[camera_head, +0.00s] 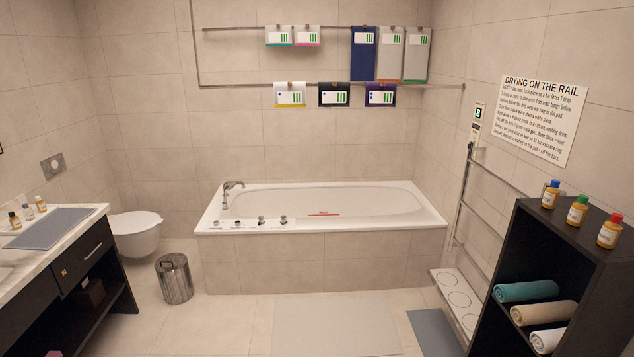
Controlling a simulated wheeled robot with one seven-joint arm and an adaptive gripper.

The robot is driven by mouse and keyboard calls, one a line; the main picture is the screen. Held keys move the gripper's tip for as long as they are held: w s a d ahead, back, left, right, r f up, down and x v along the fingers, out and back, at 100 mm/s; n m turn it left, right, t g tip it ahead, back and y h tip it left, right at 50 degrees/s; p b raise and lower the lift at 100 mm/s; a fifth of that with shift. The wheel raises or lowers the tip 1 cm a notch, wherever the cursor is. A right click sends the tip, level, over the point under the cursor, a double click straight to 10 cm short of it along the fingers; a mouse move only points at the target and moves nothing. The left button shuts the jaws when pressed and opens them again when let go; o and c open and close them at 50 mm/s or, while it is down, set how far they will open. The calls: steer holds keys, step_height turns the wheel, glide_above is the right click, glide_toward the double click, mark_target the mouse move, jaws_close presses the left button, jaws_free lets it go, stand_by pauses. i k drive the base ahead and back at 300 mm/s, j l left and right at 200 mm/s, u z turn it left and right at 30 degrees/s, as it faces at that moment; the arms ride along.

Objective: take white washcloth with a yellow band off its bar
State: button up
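The white washcloth with a yellow band (290,103) hangs on the lower bar (430,85) on the wall above the bathtub. It is the leftmost piece on that bar. A card with a blue dot and green bars covers much of its front, and a small brown clip or tab shows at its top. To its right hang a black washcloth (334,104) and a purple-edged dark washcloth (380,104). My gripper is not in view.
White cloths with teal (279,45) and pink (307,44) bands and several larger towels (363,73) hang on the upper bar. The bathtub (430,215) stands below. A bin (174,280), a toilet (135,232), a vanity (85,290) and a dark shelf (540,240) flank open floor with a mat (335,325).

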mark_target(287, 94)
steer(key=i, duration=2.1)
